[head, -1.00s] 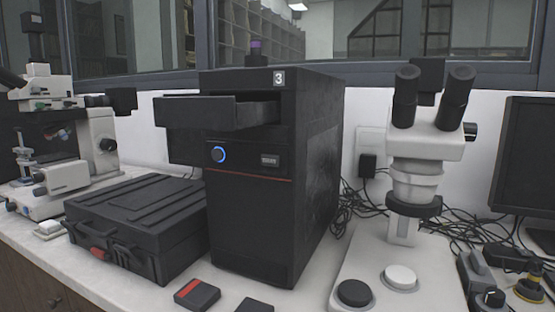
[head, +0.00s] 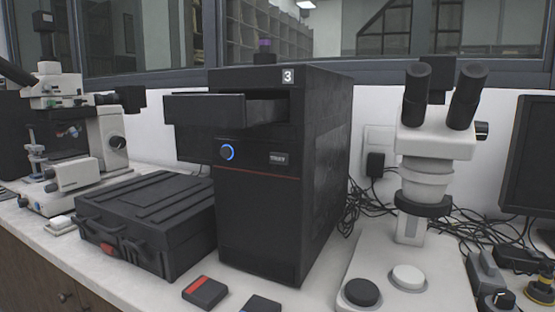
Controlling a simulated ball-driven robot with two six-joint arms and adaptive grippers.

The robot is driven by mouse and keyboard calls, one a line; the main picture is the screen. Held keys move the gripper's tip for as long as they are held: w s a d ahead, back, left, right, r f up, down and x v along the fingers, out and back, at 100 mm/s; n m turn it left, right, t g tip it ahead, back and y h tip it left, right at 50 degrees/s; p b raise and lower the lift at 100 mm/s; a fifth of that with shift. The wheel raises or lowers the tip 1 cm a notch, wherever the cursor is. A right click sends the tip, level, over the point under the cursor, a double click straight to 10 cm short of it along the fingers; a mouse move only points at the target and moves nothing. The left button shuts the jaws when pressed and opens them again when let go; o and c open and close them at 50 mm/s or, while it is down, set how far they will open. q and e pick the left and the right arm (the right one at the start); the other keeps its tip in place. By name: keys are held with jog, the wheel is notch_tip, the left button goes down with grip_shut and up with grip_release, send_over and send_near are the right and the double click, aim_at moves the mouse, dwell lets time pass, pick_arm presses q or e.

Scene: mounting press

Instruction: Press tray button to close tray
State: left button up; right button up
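A tall black mounting press (head: 260,225), labelled 3, stands on the bench in the middle of the head view. Its tray (head: 204,108) is slid out at the upper front and sticks out to the left. A round button with a lit blue ring (head: 227,152) sits on the front panel below the tray. To its right is a small rectangular button or label (head: 278,158); its lettering is too small to read surely. Neither of my grippers is in view.
A black hard case (head: 150,220) lies left of the press, with a white microscope (head: 75,165) behind it. A stereo microscope (head: 425,175) stands to the right. Small dark boxes (head: 205,292) lie at the front edge. Cables (head: 368,205) run behind.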

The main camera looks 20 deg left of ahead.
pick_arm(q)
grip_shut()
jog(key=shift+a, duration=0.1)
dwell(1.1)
